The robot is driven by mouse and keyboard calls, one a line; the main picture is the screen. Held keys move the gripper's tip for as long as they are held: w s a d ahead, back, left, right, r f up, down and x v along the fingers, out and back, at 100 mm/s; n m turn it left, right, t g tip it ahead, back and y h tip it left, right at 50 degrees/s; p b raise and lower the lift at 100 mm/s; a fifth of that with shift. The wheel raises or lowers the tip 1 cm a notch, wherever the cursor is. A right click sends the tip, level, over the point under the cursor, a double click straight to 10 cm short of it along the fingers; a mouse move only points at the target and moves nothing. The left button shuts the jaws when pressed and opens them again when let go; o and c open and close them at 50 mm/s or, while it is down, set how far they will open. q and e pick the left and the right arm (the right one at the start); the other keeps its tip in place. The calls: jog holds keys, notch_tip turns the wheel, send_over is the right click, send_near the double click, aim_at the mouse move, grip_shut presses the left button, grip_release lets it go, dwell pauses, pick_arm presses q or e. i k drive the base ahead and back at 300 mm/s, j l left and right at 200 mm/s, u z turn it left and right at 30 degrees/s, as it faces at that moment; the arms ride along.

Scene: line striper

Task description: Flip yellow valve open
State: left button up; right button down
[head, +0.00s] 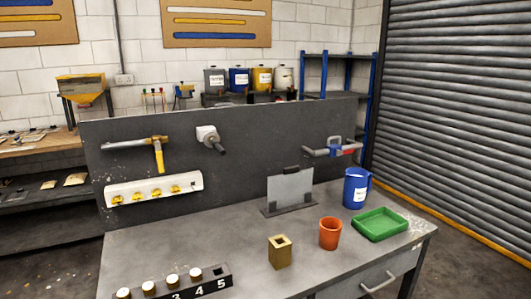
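A yellow valve (157,153) is mounted on the left part of the dark upright panel, on a short horizontal pipe (125,144). Its yellow lever hangs down, roughly across the pipe. Neither of my grippers shows in the head view, so nothing is seen touching the valve.
Below the valve is a white strip (150,190) with several yellow switches. A grey crank (207,137) and a pipe fitting (332,150) share the panel (250,135). The bench holds a numbered rack (180,286), brass block (279,252), orange cup (330,233), blue jug (356,188) and green tray (380,224).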

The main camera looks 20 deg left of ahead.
aim_at(161, 168)
jog(key=k+j, duration=0.15)
jog(key=j, duration=0.2)
jog(key=k+j+u, duration=0.1)
jog(key=j, duration=0.2)
jog(key=k+j, duration=0.15)
jog(key=j, duration=0.2)
jog(key=k+j+u, duration=0.15)
jog(key=j, duration=0.2)
jog(key=i, duration=0.05)
